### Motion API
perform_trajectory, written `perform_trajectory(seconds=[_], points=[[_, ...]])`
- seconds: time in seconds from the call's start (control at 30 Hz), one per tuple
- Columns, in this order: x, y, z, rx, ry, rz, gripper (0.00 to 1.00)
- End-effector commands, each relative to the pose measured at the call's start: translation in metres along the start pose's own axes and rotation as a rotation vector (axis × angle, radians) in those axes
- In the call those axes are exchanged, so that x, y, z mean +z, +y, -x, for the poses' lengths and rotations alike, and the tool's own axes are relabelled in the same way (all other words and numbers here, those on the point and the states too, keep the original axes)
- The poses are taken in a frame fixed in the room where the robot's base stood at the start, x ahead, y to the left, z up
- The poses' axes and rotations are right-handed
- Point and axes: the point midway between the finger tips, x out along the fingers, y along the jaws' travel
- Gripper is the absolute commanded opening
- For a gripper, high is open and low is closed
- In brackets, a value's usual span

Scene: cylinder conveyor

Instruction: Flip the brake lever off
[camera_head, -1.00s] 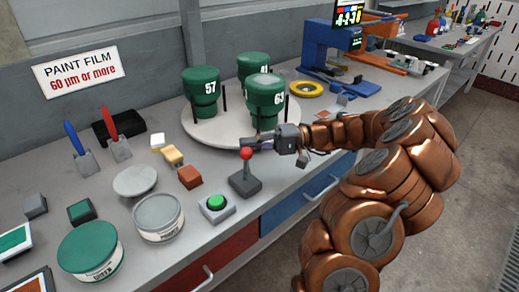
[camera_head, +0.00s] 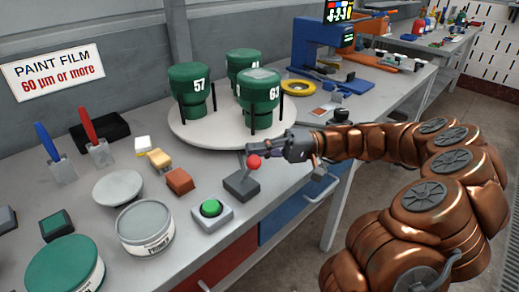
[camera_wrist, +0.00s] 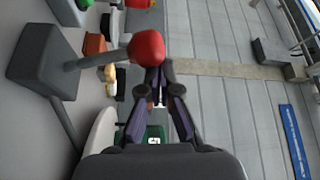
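The brake lever has a red ball knob (camera_head: 254,162) on a thin stem over a dark grey base (camera_head: 241,185), near the bench's front edge. The stem leans to the right in the head view. My gripper (camera_head: 263,148) is right at the knob, on its upper right side. In the wrist view the knob (camera_wrist: 146,47) is just beyond the fingertips (camera_wrist: 160,73), slightly left. The fingers converge and look shut, with the knob not clearly between them. Whether they touch the knob cannot be told.
A push button with a green top (camera_head: 211,208) stands left of the lever base. A round white turntable (camera_head: 188,133) with green cylinders stands behind. A brown block (camera_head: 180,181) and paint tins (camera_head: 145,229) are to the left.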

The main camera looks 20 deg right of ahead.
Motion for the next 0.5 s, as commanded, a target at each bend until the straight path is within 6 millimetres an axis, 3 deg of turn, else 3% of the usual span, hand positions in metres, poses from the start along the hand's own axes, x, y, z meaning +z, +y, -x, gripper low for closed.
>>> perform_trajectory(seconds=[0.3, 0.5], points=[[0.004, 0.001, 0.000, 0.001, -0.013, -0.005, 0.00], [-0.006, -0.006, -0.004, 0.002, -0.010, -0.004, 0.00]])
